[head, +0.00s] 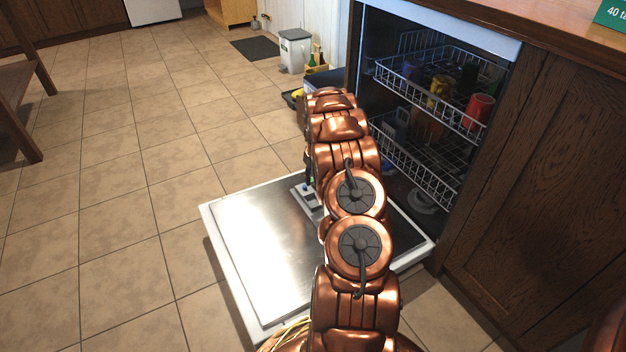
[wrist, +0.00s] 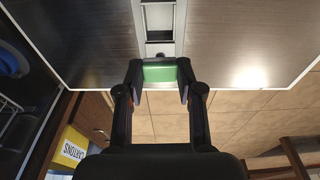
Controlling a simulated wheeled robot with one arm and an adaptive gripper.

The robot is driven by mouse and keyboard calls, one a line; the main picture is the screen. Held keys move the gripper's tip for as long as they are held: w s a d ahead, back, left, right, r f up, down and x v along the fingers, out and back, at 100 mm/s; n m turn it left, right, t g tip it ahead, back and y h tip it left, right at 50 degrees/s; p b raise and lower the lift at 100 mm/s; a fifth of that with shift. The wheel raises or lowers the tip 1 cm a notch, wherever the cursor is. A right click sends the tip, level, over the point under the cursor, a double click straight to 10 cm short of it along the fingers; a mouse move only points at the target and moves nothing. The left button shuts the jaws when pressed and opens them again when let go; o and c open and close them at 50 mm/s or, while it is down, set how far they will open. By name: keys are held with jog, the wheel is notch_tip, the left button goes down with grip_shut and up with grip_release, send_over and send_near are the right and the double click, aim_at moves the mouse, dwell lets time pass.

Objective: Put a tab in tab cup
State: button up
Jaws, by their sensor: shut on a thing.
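My gripper (wrist: 158,78) shows in the wrist view, its two black fingers closed on a green tab (wrist: 160,73). The tab cup appears to be the pale-edged recess in the grey dispenser (wrist: 158,22) on the open dishwasher door. The tab and fingertips show at the dispenser's near end in the wrist view; I cannot tell their height above the door. In the head view the dispenser (head: 305,196) is on the door's inner face, partly covered by my arm. My gripper is mostly hidden behind the arm there.
The dishwasher door (head: 265,255) lies lowered. Racks (head: 425,75) with cups, including a red one (head: 478,110), stand inside the machine on the right. A green box (head: 612,14) is on the counter. A yellow box (wrist: 69,150) shows at lower left in the wrist view.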

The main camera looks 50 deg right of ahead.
jog(key=shift+f+b, duration=1.7)
jog(key=shift+f, duration=1.35)
jog(key=shift+a+f+p, duration=0.1)
jog(key=shift+f+p, duration=0.4)
jog(key=shift+f, duration=1.1)
jog(key=o, duration=0.9)
jog(key=shift+r, duration=0.1)
notch_tip(320, 180, up, 12)
jog(key=s, duration=0.1)
jog(key=shift+s+a+f, duration=0.15)
jog(key=shift+s+f, duration=0.05)
jog(key=shift+s, duration=0.15)
